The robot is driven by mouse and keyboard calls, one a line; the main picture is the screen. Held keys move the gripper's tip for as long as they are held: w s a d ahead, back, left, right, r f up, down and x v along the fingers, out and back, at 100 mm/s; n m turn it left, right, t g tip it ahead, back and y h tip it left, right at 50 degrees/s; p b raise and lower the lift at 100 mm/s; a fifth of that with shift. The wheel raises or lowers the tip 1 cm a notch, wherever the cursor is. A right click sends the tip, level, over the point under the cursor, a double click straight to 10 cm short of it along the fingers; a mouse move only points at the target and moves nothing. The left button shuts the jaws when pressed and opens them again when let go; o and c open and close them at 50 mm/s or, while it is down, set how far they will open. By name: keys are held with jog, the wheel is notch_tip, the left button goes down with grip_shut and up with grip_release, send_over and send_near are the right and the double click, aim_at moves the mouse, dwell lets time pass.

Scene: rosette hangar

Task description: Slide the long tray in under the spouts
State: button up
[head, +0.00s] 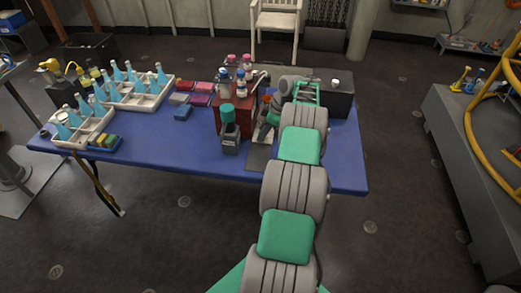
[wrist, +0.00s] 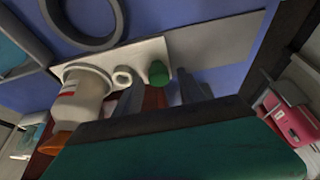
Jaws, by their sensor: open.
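A flat grey strip (head: 260,160) lies on the blue table, to the right of the red box (head: 232,118); I cannot tell whether it is the long tray. In the wrist view a pale strip (wrist: 140,54) bears a whitish bottle (wrist: 84,92), a small white ring (wrist: 122,76) and a green round cap (wrist: 158,73). A grey flat piece (wrist: 222,40) continues to its right. My gripper (wrist: 162,92) is open, its grey fingers pointing at this strip, with something reddish-brown between or behind them. I cannot make out the spouts. In the head view my arm partly hides the gripper.
A dark box (head: 336,97) stands at the table's right end. White crates (head: 138,98) of blue bottles and small coloured boxes (head: 202,88) occupy the left. The table's front middle (head: 175,150) is clear.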

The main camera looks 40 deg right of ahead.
jog(key=shift+r+p, duration=2.1)
jog(key=shift+r, duration=1.35)
